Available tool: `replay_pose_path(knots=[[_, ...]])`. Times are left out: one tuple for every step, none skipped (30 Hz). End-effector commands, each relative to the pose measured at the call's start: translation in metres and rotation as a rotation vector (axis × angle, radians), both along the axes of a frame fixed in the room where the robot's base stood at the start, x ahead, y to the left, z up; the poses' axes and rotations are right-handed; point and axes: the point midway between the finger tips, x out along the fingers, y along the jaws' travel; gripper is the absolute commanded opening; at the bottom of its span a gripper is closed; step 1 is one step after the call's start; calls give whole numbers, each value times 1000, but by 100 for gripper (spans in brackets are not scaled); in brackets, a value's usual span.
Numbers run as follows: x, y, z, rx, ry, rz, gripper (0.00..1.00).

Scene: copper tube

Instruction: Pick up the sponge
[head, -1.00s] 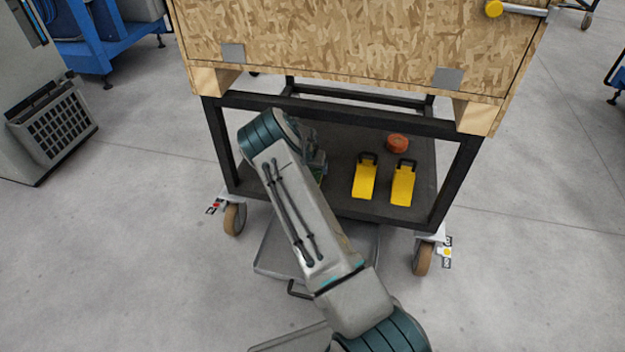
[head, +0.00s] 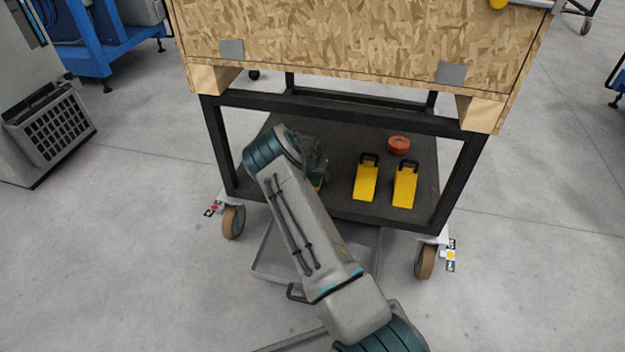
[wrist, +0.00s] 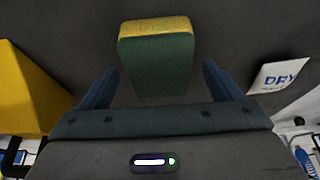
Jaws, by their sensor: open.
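The sponge (wrist: 156,65), green with a yellow layer, shows in the wrist view on a dark surface. My gripper (wrist: 160,80) is open, with one blue finger on each side of the sponge's near part and a gap to each. I cannot tell how high the fingers are above the shelf. In the head view my arm reaches to the lower shelf of the cart and hides most of the sponge; a small yellow-green bit of it (head: 318,184) shows beside my wrist.
Two yellow wedges with black handles, a left one (head: 366,181) and a right one (head: 405,186), stand on the dark shelf (head: 345,150). An orange roll (head: 399,145) lies behind them. The cart's black frame (head: 340,109) and a chipboard crate (head: 350,40) are above. A white "DRY" label (wrist: 282,75) lies at right.

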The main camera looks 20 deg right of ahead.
Motion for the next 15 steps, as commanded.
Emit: replay_pose_path(knots=[[0, 0, -1, 0, 0, -1, 85], [0, 0, -2, 0, 0, -1, 85], [0, 0, -2, 0, 0, -1, 85], [0, 0, -3, 0, 0, -1, 85], [0, 0, -3, 0, 0, -1, 85], [0, 0, -4, 0, 0, 0, 85], [0, 0, -4, 0, 0, 0, 85], [0, 0, -4, 0, 0, 0, 85], [0, 0, -4, 0, 0, 0, 85], [0, 0, -4, 0, 0, 0, 85], [0, 0, -4, 0, 0, 0, 85], [0, 0, -4, 0, 0, 0, 85], [0, 0, -3, 0, 0, 0, 85], [0, 0, -3, 0, 0, 0, 85], [0, 0, -3, 0, 0, 0, 85]])
